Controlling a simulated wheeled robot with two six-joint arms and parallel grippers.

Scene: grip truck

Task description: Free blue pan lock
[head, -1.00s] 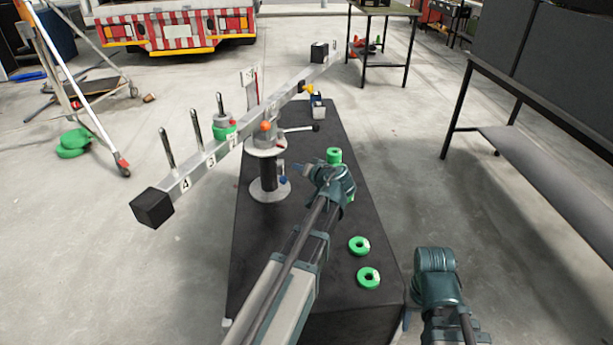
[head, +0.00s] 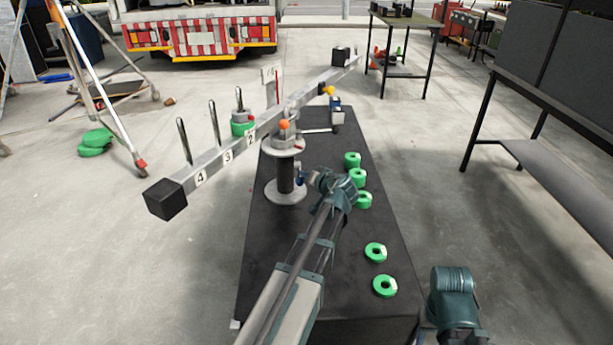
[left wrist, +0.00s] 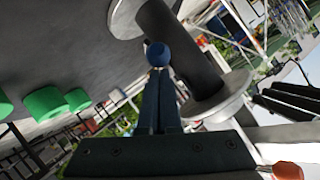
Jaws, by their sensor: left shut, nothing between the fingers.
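The blue pan lock is a small round knob (head: 300,180) on the side of the dark column (head: 286,174) that carries the balance beam. It also shows in the left wrist view (left wrist: 158,54), just past the tips of my fingers. My left gripper (head: 311,178) is beside the column, right of the knob; in the left wrist view its fingers (left wrist: 159,75) are together, with nothing held between them. The fingertips appear at or very near the knob; I cannot tell if they touch it. My right arm shows at the lower right, but its gripper is not visible.
The long grey beam (head: 228,150) with numbered pegs lies across the column top, with an orange knob (head: 284,125) beside it. Several green rings (head: 375,252) lie on the black platform (head: 340,270) right of my left arm. A dark bench (head: 560,165) stands right.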

